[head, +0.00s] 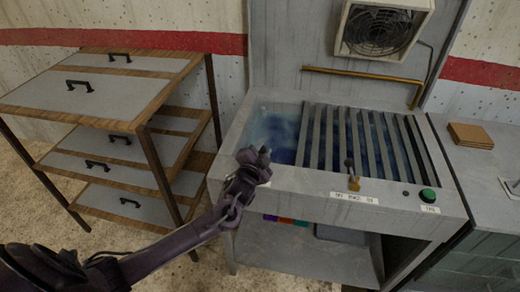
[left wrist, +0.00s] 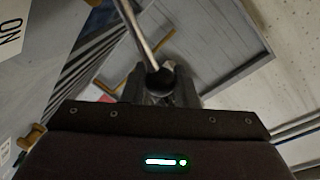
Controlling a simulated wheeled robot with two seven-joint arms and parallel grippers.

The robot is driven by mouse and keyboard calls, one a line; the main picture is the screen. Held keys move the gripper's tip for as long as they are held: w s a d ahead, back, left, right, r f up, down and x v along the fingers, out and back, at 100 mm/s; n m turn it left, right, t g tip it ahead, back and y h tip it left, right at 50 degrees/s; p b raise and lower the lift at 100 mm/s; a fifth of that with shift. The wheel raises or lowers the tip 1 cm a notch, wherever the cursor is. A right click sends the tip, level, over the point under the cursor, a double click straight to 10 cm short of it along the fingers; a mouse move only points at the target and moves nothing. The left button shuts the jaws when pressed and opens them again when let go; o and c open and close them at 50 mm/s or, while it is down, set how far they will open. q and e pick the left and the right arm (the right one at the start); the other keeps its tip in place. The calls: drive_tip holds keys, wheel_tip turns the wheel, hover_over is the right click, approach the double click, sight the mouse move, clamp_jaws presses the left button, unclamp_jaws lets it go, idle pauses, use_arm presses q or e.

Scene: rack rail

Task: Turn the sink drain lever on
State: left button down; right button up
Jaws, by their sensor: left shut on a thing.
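The sink (head: 290,180) is a grey metal unit with blue water under slats. My left gripper (head: 258,160) is at its front left corner in the head view, hiding what it holds. In the left wrist view, my left gripper (left wrist: 160,92) is shut on a black knob (left wrist: 161,78) at the end of a thin metal rod (left wrist: 135,28). Whether this rod is the drain lever I cannot tell. A small lever (head: 350,170) with a dark knob and brass base stands on the sink's front ledge above a white label (head: 354,198). My right gripper is not in view.
A green button (head: 428,195) is at the sink's front right. A wooden-framed drawer unit (head: 120,90) stands to the left. A fan (head: 382,30) and brass pipe (head: 360,75) are behind the sink. Brown boards (head: 470,136) lie on the right counter.

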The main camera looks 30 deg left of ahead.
use_arm(q)
drive_tip(key=shift+d+f, duration=0.15)
drive_tip(key=shift+d, duration=0.1)
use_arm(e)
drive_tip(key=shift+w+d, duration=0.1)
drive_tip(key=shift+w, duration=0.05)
use_arm(q)
drive_tip(key=c, duration=1.3)
unclamp_jaws()
drive_tip(key=shift+c, duration=0.2)
drive_tip(key=shift+o, duration=0.8)
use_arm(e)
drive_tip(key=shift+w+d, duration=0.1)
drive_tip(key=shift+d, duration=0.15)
use_arm(q)
drive_tip(key=s+b, duration=0.1)
drive_tip(key=s, duration=0.6)
drive_tip(key=shift+s+d+r+b, duration=0.3)
drive_tip(key=shift+d+r, duration=0.15)
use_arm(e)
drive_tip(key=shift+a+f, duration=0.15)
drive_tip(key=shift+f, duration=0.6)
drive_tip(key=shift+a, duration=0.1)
